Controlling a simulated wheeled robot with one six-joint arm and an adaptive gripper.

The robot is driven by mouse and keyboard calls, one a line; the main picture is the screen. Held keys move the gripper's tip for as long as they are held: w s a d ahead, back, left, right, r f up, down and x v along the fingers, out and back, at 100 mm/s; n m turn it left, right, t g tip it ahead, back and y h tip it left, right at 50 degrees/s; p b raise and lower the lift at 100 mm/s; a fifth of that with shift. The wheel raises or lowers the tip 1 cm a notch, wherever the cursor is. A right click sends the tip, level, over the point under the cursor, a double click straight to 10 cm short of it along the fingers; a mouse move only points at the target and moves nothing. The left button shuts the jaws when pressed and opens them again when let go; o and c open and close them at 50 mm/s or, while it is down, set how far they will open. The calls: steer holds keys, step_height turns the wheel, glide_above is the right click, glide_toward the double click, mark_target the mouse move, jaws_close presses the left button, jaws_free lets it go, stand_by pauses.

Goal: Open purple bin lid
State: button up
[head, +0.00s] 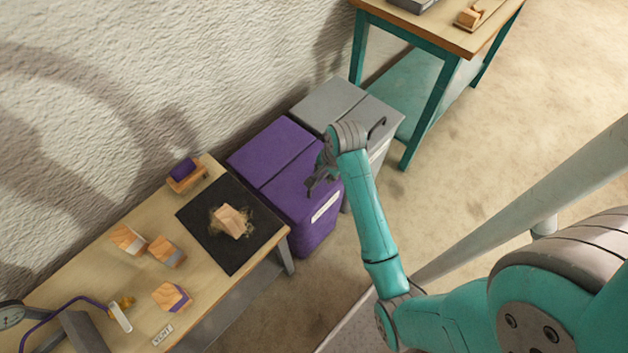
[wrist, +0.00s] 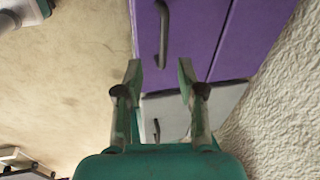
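The purple bin (head: 312,225) stands between the workbench and a grey bin. Its purple lid (head: 272,148) lies flat and shut, with a seam across it. In the wrist view the purple lid (wrist: 220,30) fills the upper middle, and its dark bar handle (wrist: 163,30) runs up and down. My gripper (head: 314,184) is over the front part of the lid in the head view, where the handle is hidden. In the wrist view my gripper (wrist: 160,68) is open, its fingers apart, with the handle's near end pictured between the tips. I see no contact; the height gap is unclear.
The grey bin (head: 333,100) with its own dark handle (head: 377,127) stands right beside the purple one. The workbench (head: 105,275) with wooden blocks and a black mat (head: 238,262) is on the left. A teal-legged table (head: 430,105) stands behind. The rough wall (head: 200,70) is close behind the bins.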

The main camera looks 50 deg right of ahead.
mark_target(320, 179)
steer(key=shift+m+g, duration=0.3)
steer(key=shift+m, duration=0.1)
steer(key=w+f, duration=0.1)
steer(key=f, duration=0.2)
steer(key=w+f, duration=0.1)
steer(key=f, duration=0.2)
steer(key=w+d+f, duration=0.1)
steer(key=f, duration=0.1)
steer(key=shift+f, duration=0.4)
steer(key=shift+c, duration=0.2)
jaws_close()
